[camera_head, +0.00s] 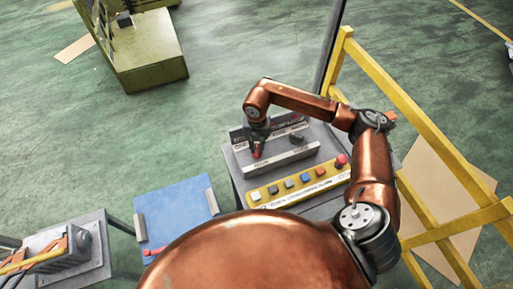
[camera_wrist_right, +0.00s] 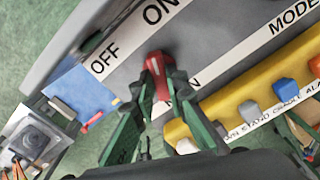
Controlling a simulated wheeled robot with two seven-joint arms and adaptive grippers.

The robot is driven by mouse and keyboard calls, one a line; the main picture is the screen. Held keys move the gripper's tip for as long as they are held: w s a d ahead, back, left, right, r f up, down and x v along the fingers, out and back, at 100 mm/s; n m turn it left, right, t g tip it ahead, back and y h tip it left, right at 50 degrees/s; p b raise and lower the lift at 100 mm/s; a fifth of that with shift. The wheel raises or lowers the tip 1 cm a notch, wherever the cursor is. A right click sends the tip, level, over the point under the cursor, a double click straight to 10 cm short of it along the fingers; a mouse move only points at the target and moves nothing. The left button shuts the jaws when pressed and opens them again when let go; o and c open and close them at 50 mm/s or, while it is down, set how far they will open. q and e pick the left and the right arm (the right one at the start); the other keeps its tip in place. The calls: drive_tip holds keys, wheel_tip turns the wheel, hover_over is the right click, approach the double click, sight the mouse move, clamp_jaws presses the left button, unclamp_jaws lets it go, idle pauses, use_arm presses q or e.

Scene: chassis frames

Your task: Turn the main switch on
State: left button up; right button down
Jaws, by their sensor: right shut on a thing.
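The main switch is a red handle (camera_head: 256,154) on the sloped grey panel of the console, at its left part. In the right wrist view the red handle (camera_wrist_right: 157,75) lies between my two fingers, near the OFF label (camera_wrist_right: 104,58) and the ON label (camera_wrist_right: 160,11). It seems to point between these two labels; I cannot tell its exact setting. My right gripper (camera_head: 257,141) reaches down onto the handle and is shut on it. The fingers partly cover the handle and a label below it. My left gripper is not in view.
A dark knob (camera_head: 297,138) sits right of the switch. A yellow strip (camera_head: 262,195) with coloured buttons and a red mushroom button (camera_head: 341,160) lie in front. A yellow railing (camera_head: 385,85) stands right, a blue panel (camera_head: 175,205) left.

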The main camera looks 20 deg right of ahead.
sight(257, 148)
drive_tip(key=shift+m, duration=2)
drive_tip(key=c, duration=1.9)
unclamp_jaws()
drive_tip(key=shift+c, duration=0.2)
wheel_tip(257, 148, up, 12)
